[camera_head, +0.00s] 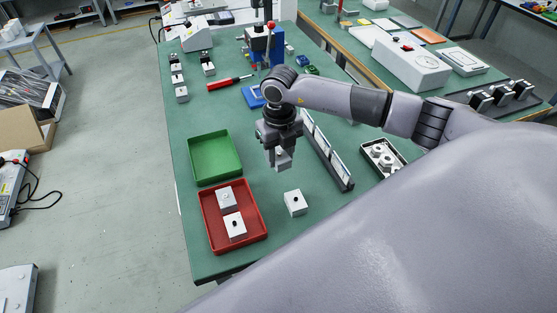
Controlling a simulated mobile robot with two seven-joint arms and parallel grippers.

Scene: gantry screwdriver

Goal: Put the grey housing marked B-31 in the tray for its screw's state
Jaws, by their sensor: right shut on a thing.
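My right gripper (281,159) is shut on a small grey housing (284,162) and holds it over the bench. The fingers partly hide the housing, and no marking or screw on it can be read. An empty green tray (192,172) is left of the gripper. A red tray (260,230) is in front of the green one and holds two grey housings, a rear one (226,194) and a front one (240,231). Another grey housing (295,203) sits on the bench right of the red tray. My left gripper is out of view.
A long dark rail (330,158) lies right of the gripper. Beyond it is a parts box (383,158). A red-handled screwdriver (230,83), several small housings and a blue stand (277,45) are farther back. My own arm covers the lower right.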

